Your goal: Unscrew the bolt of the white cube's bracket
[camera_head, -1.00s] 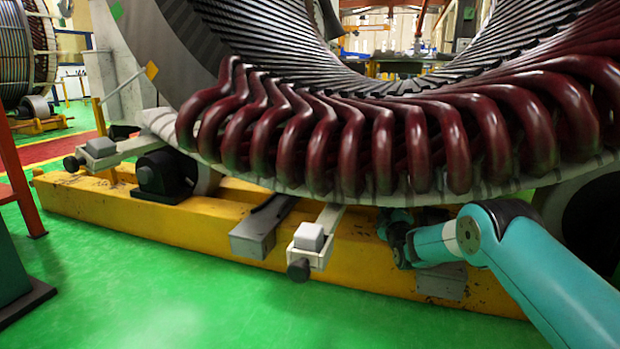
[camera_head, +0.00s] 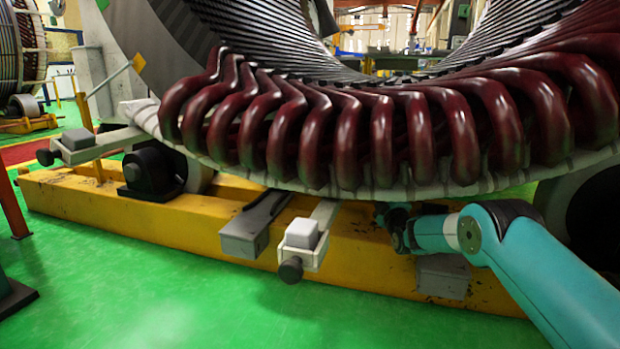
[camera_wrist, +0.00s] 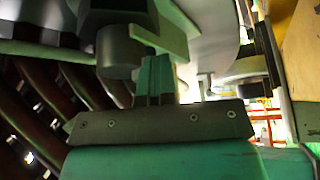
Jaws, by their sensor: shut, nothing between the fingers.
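A pale, whitish cube (camera_head: 302,233) sits in a light bracket (camera_head: 318,255) at the front of the yellow base, with a dark round bolt (camera_head: 290,270) on its near end. A greyer cube (camera_head: 77,139) sits in a similar bracket at far left, with its own dark bolt (camera_head: 45,157). In the wrist view my gripper (camera_wrist: 155,82) is shut and empty. Its fingers overlap a pale plate (camera_wrist: 168,32) beside a grey cylinder (camera_wrist: 118,52); I cannot tell which bracket this is or whether they touch.
Dark red coils (camera_head: 345,145) of the large stator hang low over the brackets and my wrist. The yellow base (camera_head: 110,207) runs beneath. A grey block (camera_head: 245,235) juts out left of the whitish cube. Open green floor (camera_head: 180,285) lies in front.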

